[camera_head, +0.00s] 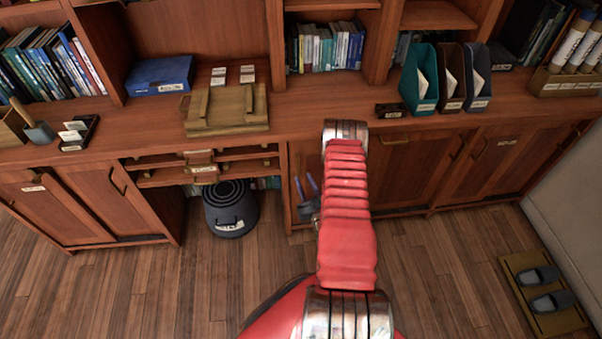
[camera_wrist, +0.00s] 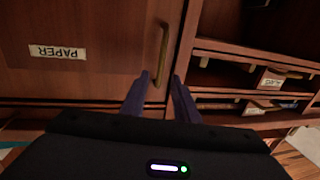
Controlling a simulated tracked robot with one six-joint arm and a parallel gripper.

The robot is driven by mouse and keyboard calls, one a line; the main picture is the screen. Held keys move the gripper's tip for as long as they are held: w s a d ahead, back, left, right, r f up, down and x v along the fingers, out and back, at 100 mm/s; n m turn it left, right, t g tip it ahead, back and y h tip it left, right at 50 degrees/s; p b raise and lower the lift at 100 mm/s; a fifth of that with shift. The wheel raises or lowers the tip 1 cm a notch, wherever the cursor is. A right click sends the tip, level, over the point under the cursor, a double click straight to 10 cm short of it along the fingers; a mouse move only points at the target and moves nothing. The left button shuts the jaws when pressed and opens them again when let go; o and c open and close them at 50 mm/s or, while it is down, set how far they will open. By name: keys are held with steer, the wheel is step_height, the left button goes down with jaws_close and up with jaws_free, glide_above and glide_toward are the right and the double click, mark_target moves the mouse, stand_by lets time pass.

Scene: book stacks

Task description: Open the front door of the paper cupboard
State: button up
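The paper cupboard door (camera_wrist: 90,80) fills the left of the wrist view and looks shut. Its PAPER label (camera_wrist: 57,52) appears upside down. A brass bar handle (camera_wrist: 164,45) stands upright near the door's edge. My gripper (camera_wrist: 160,76) is open, its two dark fingers apart, with the handle's near end showing between them; I cannot tell whether they touch it. In the head view my gripper (camera_head: 305,182) is low in front of the cupboard front, right of the drawers. My red arm hides much of this door there.
Small labelled drawers (camera_wrist: 270,80) lie beside the door. A dark bin (camera_head: 231,212) stands on the floor left of my gripper. The counter holds a wooden tray (camera_head: 228,125) and file holders (camera_head: 420,85). A slipper mat (camera_head: 518,264) lies at right; the middle floor is clear.

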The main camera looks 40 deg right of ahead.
steer(key=shift+x, duration=2.5)
steer(key=shift+c, duration=0.4)
jaws_close()
steer(key=shift+s+d, duration=0.1)
steer(key=shift+d, duration=0.05)
